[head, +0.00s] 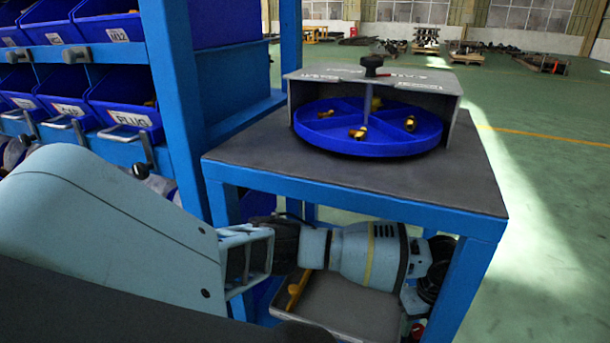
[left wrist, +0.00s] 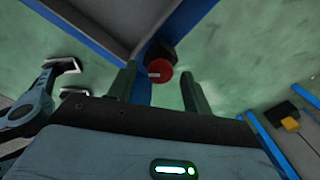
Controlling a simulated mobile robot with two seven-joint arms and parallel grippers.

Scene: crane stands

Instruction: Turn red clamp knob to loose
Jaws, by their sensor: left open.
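The red clamp knob (left wrist: 160,72) shows in the left wrist view as a round red face with a pale mark. It sits on a dark mount at the corner of the blue frame. My left gripper (left wrist: 158,82) is open, with one finger on each side of the knob. I cannot tell whether either finger touches it. In the head view, my left arm reaches low beside the blue table (head: 355,185), and its fingers are not clear. A small red spot low by the table leg cannot be made out surely.
A blue round divided tray (head: 370,150) with brass parts stands on the table under a grey cover (head: 430,82) with a black knob (head: 373,63) on top. A rack with blue bins (head: 125,105) stands at left. Open green floor lies to the right.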

